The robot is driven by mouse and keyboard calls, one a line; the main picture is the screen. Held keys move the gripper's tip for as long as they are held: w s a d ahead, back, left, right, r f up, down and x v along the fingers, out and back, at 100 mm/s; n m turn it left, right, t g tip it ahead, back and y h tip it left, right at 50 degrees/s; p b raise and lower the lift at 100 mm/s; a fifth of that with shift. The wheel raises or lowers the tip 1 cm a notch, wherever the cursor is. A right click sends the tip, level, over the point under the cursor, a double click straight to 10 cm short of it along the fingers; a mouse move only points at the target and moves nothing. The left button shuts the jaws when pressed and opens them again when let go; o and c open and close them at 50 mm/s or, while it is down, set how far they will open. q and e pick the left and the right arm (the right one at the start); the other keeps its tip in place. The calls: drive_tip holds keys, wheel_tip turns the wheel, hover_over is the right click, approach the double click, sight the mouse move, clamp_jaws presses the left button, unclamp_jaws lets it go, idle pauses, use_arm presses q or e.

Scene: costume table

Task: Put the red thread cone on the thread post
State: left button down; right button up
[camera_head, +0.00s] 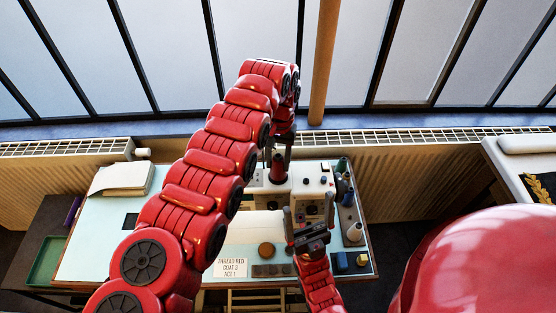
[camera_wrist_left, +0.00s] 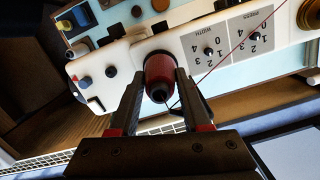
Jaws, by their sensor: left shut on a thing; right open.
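The red thread cone (camera_head: 279,168) is in my left gripper (camera_head: 281,152), over the white sewing machine (camera_head: 313,178). In the left wrist view the left gripper (camera_wrist_left: 162,84) is shut on the cone (camera_wrist_left: 159,68), with one finger on each side. The cone is seen from its narrow dark end, against the machine's white top (camera_wrist_left: 190,52). A red thread runs from it to the upper right. I cannot make out the thread post; whether it is under the cone is hidden. My right gripper (camera_head: 307,220) is open and empty, low in front of the machine.
Thread cones and spools (camera_head: 354,232) stand along the table's right side. A card (camera_head: 230,267), a brown round thing (camera_head: 266,249) and dark blocks lie at the front. An open book (camera_head: 121,179) lies at the back left. A wooden pole (camera_head: 323,65) rises behind.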

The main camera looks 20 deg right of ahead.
idle(0.4)
use_arm(q)
drive_tip(key=shift+c, duration=1.4)
unclamp_jaws()
